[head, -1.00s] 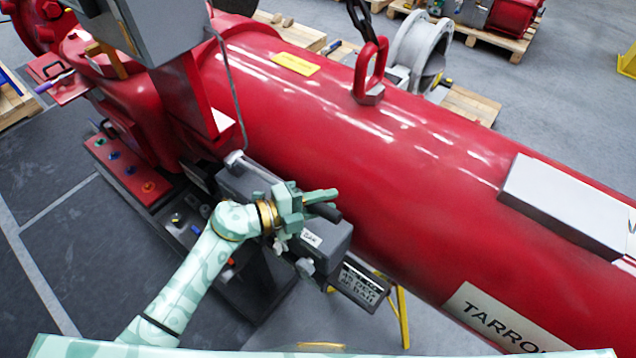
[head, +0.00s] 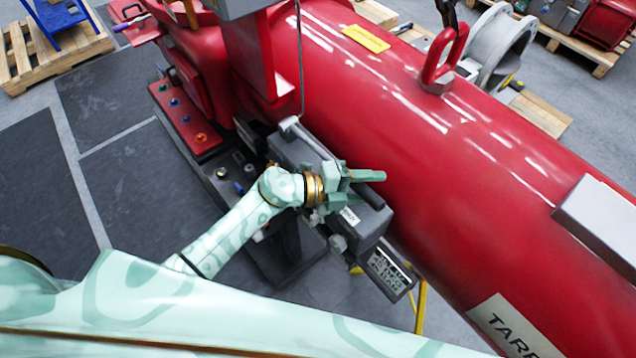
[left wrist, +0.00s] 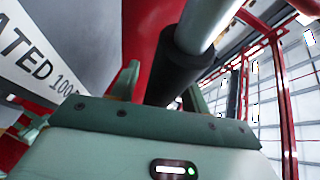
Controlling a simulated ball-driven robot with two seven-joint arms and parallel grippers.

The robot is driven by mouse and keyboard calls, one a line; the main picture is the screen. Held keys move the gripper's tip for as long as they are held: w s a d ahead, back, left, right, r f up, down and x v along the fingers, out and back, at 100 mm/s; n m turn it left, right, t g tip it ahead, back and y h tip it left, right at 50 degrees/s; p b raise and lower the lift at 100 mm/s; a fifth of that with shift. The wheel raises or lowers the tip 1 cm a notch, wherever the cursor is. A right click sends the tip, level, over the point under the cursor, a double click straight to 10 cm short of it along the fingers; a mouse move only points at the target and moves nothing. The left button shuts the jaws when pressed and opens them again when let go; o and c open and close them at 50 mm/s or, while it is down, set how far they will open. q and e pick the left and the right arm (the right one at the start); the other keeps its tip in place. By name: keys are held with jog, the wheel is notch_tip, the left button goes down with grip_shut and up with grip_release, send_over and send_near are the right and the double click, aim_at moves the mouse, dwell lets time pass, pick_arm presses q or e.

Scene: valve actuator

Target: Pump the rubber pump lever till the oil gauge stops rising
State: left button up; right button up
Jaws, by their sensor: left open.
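The pump lever shows in the left wrist view as a pale metal rod with a black rubber grip (left wrist: 172,68). My left gripper (head: 362,186) is open above the grey pump box (head: 305,155) beside the red cylinder. In the left wrist view its fingers (left wrist: 160,88) stand on either side of the rubber grip, which runs between them. I cannot tell whether they touch it. In the head view the gripper hides most of the lever. I cannot make out the oil gauge. My right gripper is not in view.
The large red cylinder (head: 430,175) runs along the right of the pump box. A dark plate with white markings (head: 387,272) hangs at the box's near end. A red panel with coloured knobs (head: 185,118) lies to the left. A lifting eye (head: 443,58) stands on the cylinder.

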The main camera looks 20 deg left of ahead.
pick_arm(q)
jog(key=b+v, duration=0.1)
jog(key=v, duration=1.5)
jog(key=shift+s, duration=0.1)
